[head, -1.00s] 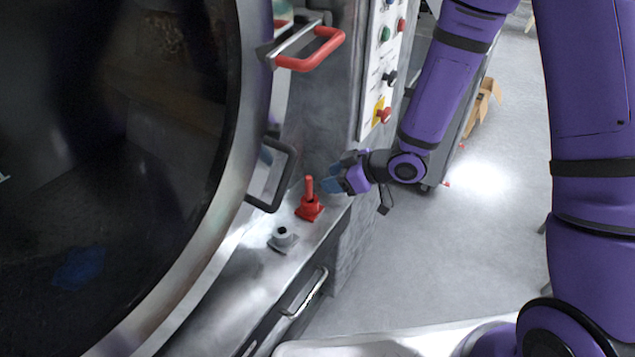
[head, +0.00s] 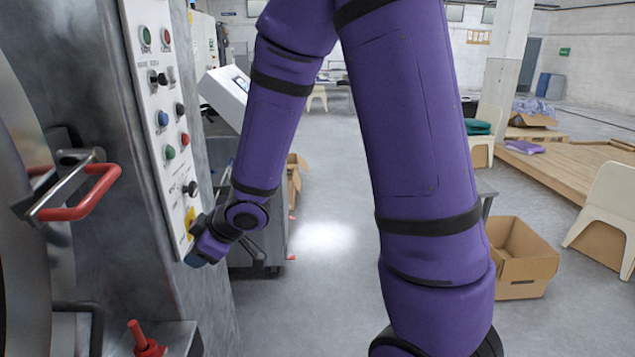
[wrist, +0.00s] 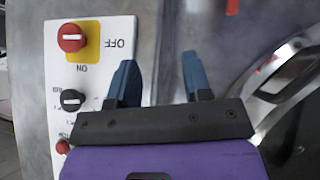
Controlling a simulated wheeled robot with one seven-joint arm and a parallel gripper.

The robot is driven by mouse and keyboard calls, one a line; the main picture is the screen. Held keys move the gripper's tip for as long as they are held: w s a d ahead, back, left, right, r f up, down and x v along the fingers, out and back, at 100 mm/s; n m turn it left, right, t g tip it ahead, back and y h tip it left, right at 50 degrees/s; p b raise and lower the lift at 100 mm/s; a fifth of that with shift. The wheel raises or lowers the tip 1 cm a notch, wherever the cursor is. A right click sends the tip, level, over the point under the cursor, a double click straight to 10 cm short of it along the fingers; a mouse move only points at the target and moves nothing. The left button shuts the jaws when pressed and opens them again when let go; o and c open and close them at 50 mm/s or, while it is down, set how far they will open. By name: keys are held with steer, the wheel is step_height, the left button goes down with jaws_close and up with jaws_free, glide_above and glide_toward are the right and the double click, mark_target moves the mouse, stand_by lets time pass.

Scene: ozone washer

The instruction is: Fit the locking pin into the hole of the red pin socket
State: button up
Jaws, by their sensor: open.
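The red locking pin (head: 136,331) stands upright at the bottom left of the head view, on the machine's ledge. The red pin socket (head: 150,350) is directly beneath it, partly cut off by the frame's edge. I cannot tell how deep the pin sits. My gripper (head: 195,260) is up and to the right of the pin, beside the control panel. In the wrist view my gripper (wrist: 160,78) is open and empty, its two blue fingers apart in front of bare grey metal.
The control panel (wrist: 90,110) with a red switch (wrist: 72,38) on a yellow plate is close to the fingers. A red door handle (head: 80,205) sticks out at left. A cardboard box (head: 525,265) stands on the floor at right. The floor between is clear.

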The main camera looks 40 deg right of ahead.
steer(key=s+d+r+m+h, duration=0.65)
steer(key=d+r, duration=0.35)
steer(key=r, duration=0.4)
steer(key=s+r+m+g, duration=0.1)
steer(key=s+r+m, duration=0.1)
steer(key=s, duration=0.7)
steer(key=s+r+m+g+y, duration=0.1)
steer(key=s+r, duration=0.3)
steer(key=s, duration=0.5)
steer(key=shift+s+d+r+m, duration=0.15)
steer(key=shift+d+r+m, duration=0.15)
steer(key=shift+d+m, duration=0.15)
